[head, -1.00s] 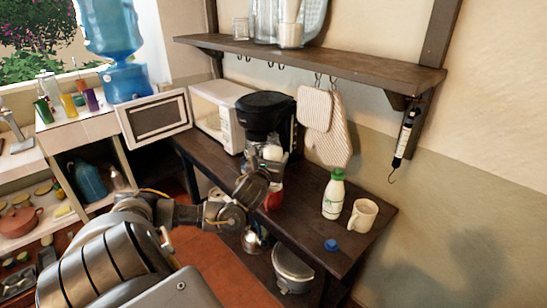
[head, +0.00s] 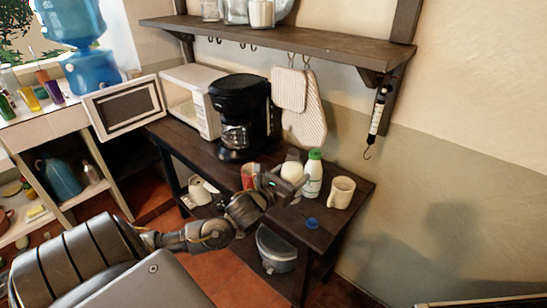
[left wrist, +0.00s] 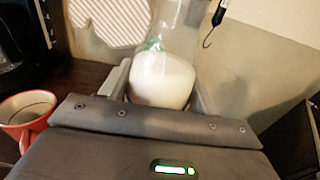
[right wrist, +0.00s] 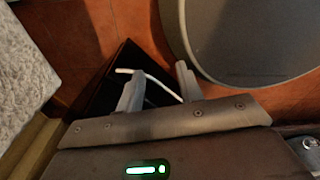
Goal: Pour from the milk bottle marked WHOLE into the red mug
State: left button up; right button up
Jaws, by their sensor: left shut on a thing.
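My left gripper (head: 284,187) is shut on a milk bottle (left wrist: 162,80), a clear bottle with white milk inside. It also shows in the head view (head: 291,170). It looks roughly upright, and no marking is readable on it. The red mug (head: 248,176) stands on the dark table to the left of the bottle, partly hidden by my gripper. In the left wrist view the mug (left wrist: 27,108) shows a pale, empty-looking inside. My right gripper (right wrist: 158,82) is open and empty, low over the floor, and outside the head view.
A green-capped milk bottle (head: 314,176) stands close behind the held bottle. A cream mug (head: 341,192) is to its right, and a blue cap (head: 312,223) lies near the front edge. A coffee maker (head: 240,105) stands behind the red mug. A bin (head: 277,247) is below.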

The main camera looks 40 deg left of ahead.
pick_arm(q)
jog(key=s+d+m+g+h, duration=0.2)
jog(key=s+d+m+h, duration=0.3)
jog(key=s+d+h, duration=0.4)
jog(key=shift+s+d+r+m, duration=0.2)
jog(key=shift+d+m, duration=0.2)
jog(key=shift+d, duration=3.1)
